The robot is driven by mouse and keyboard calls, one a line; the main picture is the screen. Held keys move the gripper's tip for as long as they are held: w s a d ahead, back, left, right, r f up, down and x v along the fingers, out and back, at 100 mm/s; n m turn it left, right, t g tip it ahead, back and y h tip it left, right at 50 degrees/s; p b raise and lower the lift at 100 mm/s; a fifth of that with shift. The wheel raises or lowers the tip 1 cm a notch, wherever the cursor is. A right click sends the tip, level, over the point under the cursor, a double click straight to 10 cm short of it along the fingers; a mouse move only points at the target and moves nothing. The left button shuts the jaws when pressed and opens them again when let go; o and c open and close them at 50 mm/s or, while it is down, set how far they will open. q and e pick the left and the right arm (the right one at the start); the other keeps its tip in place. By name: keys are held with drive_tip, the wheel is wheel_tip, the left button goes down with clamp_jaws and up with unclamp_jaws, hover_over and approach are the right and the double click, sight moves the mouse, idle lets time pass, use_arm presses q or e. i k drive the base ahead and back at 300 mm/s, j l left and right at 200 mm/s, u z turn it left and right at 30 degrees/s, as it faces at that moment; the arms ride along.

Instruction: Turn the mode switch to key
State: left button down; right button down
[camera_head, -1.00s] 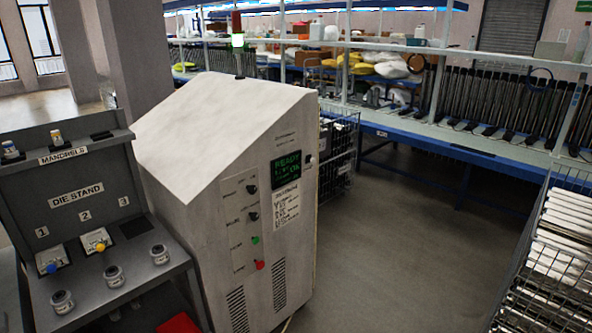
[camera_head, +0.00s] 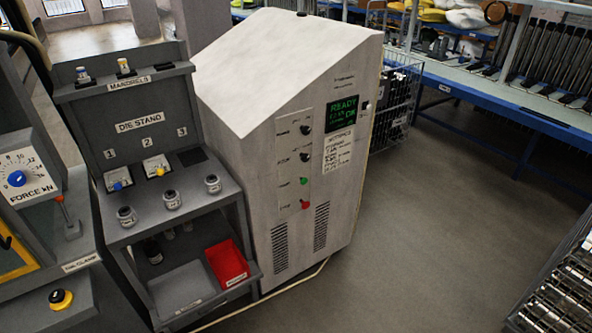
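A tall pale cabinet (camera_head: 285,75) stands in the middle of the view. Its front has a green-lit display (camera_head: 341,118) showing READY. Left of the display are an upper black knob (camera_head: 306,130) and a lower black knob (camera_head: 306,157). Below them are a green button (camera_head: 304,181) and a red button (camera_head: 305,204). A small dark switch (camera_head: 366,104) sits right of the display. The small labels are too blurred to tell which of these is the mode switch or where it points. Neither of my grippers is in view.
A grey die stand (camera_head: 140,126) with a red bin (camera_head: 228,263) stands left of the cabinet. A force dial (camera_head: 18,179) and a yellow-and-black button (camera_head: 60,298) are at far left. A cable lies on the floor. The floor (camera_head: 430,215) right of the cabinet is clear.

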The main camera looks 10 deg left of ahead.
sight(305, 157)
drive_tip(key=i+j+u, duration=0.25)
drive_tip(key=i+j, duration=0.4)
drive_tip(key=i+j+u, duration=0.25)
drive_tip(key=i+j, duration=0.3)
drive_tip(key=i, duration=0.2)
